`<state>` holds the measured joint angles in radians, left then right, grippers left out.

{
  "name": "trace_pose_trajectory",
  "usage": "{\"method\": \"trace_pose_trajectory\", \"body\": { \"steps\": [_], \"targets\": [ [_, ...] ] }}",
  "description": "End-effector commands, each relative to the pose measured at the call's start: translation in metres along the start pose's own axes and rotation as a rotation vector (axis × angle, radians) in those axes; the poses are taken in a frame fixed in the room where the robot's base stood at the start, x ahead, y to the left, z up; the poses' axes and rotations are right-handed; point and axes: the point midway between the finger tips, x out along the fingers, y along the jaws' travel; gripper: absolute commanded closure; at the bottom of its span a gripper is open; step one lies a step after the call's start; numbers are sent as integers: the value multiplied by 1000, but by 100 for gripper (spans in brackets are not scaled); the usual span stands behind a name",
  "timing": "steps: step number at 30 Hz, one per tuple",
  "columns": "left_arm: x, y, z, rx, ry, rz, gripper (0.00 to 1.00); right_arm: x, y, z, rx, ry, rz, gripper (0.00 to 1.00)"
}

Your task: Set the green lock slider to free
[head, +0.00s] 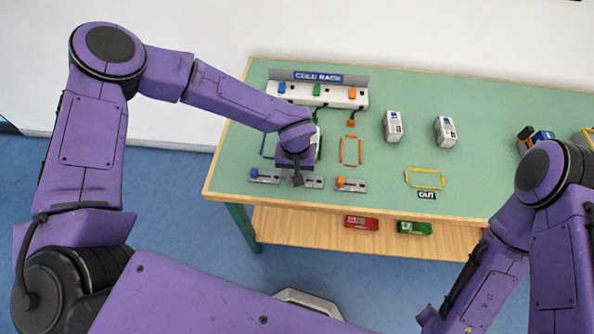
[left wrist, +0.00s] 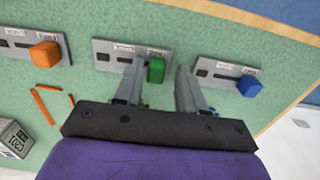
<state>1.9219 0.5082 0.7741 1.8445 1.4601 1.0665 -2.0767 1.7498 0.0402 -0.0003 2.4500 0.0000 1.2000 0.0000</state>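The green lock slider's knob (left wrist: 156,69) sits at the right end of its grey plate (left wrist: 118,57) in the left wrist view. The plate's small labels are too blurred to read. My left gripper (left wrist: 162,75) is open, with one finger on each side of the green knob; I cannot tell whether either finger touches it. In the head view my left gripper (head: 298,180) points down over the middle slider plate (head: 314,182) and hides the green knob. My right arm shows at the right of the head view, but its gripper is out of frame.
An orange slider (head: 340,182) and a blue slider (head: 255,173) flank the green one. Behind stands the COLD RACK (head: 330,95). Two white boxes (head: 393,126) (head: 445,131) and a yellow outline (head: 424,179) lie to the right. The table's front edge is close to the sliders.

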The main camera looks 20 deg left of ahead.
Motion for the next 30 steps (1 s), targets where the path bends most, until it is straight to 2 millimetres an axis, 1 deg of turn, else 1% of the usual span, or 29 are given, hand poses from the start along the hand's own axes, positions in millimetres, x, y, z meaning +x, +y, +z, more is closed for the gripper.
{"method": "trace_pose_trajectory", "body": {
  "steps": [8, 11, 14, 18, 22, 25, 30],
  "targets": [
    [-1, 2, 0, 3, 0, 3, 55, 0, 0, 0, 0, 0, 0, 100],
    [-8, 2, 0, 2, 1, 4, 55, 1, 0, 0, 0, 0, 0, 100],
    [-27, 1, -1, 1, 4, 5, 55, 3, 0, 1, 0, 0, 0, 100],
    [-62, 0, -1, -1, 5, 6, 55, 5, -1, 2, 0, 0, -1, 100],
    [-89, -1, -1, -1, 4, 6, 55, 6, -1, 2, 0, 0, 0, 100],
    [-100, -1, 0, -1, 1, 5, 55, 6, -1, 2, 0, 0, 0, 100],
    [-106, -2, 0, 0, -1, 3, 55, 6, -1, 2, 0, 0, 0, 100]
  ]
}}
